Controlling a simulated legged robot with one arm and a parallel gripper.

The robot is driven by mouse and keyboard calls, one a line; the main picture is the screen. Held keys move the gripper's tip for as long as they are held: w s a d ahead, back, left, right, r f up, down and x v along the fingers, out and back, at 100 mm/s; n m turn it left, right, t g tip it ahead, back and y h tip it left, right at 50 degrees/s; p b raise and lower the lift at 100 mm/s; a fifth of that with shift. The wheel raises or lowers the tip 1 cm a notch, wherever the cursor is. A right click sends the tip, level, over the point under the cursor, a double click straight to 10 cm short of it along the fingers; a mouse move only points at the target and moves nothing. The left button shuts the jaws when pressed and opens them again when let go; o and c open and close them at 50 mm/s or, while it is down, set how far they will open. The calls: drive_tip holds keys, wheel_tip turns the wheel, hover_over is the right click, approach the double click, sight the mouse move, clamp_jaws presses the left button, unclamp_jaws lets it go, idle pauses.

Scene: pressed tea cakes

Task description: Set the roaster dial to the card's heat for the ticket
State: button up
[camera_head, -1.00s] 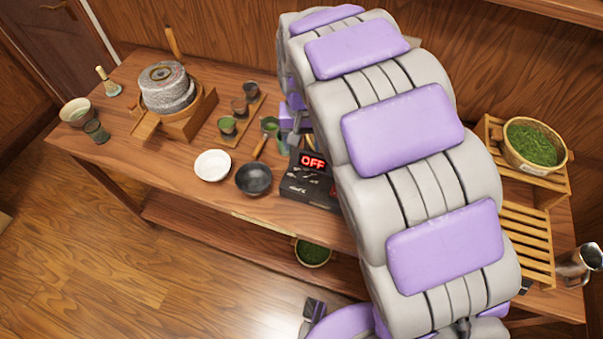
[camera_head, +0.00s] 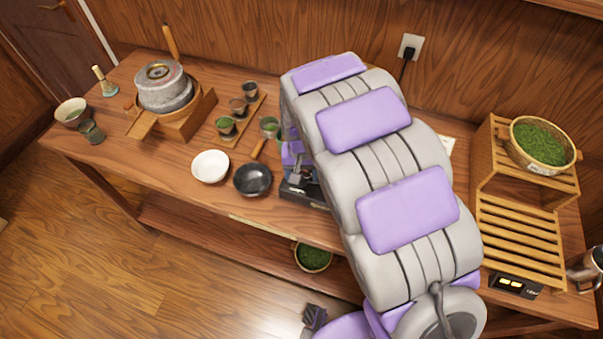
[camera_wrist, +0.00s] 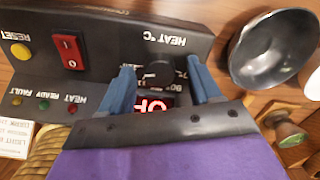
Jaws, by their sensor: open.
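The black roaster (camera_head: 302,190) stands near the table's front edge in the head view, partly hidden by my arm. The wrist view shows its panel upside down, with a black round dial (camera_wrist: 158,74) under the label "HEAT °C". My gripper (camera_wrist: 160,66) is open, with one blue finger on each side of the dial; I cannot tell whether either touches it. A red display (camera_wrist: 157,104) is partly covered by my gripper, and only part of its reading shows. A white printed card (camera_wrist: 14,140) shows at the lower left, cut off and mostly unreadable.
The panel has a red switch (camera_wrist: 68,48) and a yellow reset button (camera_wrist: 20,50). A black bowl (camera_head: 253,180) sits close beside the roaster, with a white bowl (camera_head: 210,166) beyond. A slatted wooden rack (camera_head: 520,235) stands right of my arm. A stone mill (camera_head: 165,88) stands at left.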

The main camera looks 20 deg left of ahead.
drive_tip(key=c, duration=1)
drive_tip(key=shift+c, duration=0.2)
drive_tip(key=shift+n+p, duration=0.3)
drive_tip(key=n+p, duration=0.2)
drive_tip(key=n, duration=0.1)
drive_tip(key=shift+s+r, duration=0.1)
drive_tip(key=shift+n+p, duration=1.15)
drive_tip(key=shift+n, duration=0.85)
